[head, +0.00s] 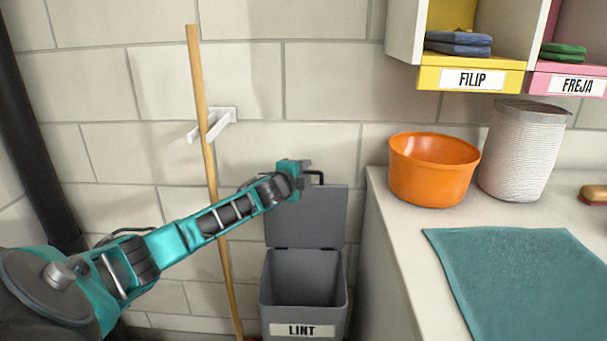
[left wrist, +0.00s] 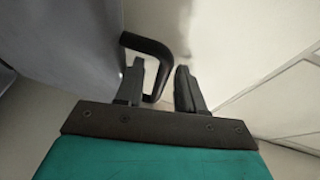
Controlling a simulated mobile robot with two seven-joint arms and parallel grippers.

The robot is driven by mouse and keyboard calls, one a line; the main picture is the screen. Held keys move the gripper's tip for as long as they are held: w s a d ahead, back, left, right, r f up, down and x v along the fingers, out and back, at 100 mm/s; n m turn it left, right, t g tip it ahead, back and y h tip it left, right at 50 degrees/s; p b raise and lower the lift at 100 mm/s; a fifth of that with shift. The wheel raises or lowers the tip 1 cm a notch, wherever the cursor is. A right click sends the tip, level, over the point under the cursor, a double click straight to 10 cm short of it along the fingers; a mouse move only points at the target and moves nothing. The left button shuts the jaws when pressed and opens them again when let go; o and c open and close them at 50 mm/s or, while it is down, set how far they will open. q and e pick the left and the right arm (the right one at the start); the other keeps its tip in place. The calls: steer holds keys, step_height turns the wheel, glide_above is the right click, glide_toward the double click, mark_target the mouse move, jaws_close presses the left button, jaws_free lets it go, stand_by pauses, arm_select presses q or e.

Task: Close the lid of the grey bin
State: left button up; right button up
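The grey bin (head: 303,281) stands on the floor against the wall, labelled LINT, with its mouth open. Its grey lid (head: 308,222) is hinged at the back and stands upright; it also fills the upper left of the left wrist view (left wrist: 75,40). A black loop handle (left wrist: 148,46) sits on the lid. My left gripper (head: 307,173) is at the top of the lid. In the wrist view its fingers (left wrist: 159,85) are apart, with part of the handle between them; whether they touch it cannot be told. My right gripper is not in view.
A counter (head: 398,243) stands right of the bin, with an orange bowl (head: 432,170), a white woven basket (head: 522,151) and a teal towel (head: 515,275). A wooden pole (head: 208,150) leans in a wall holder (head: 224,120), behind my left arm.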

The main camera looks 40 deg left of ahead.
arm_select(q)
jaws_close()
stand_by(0.4)
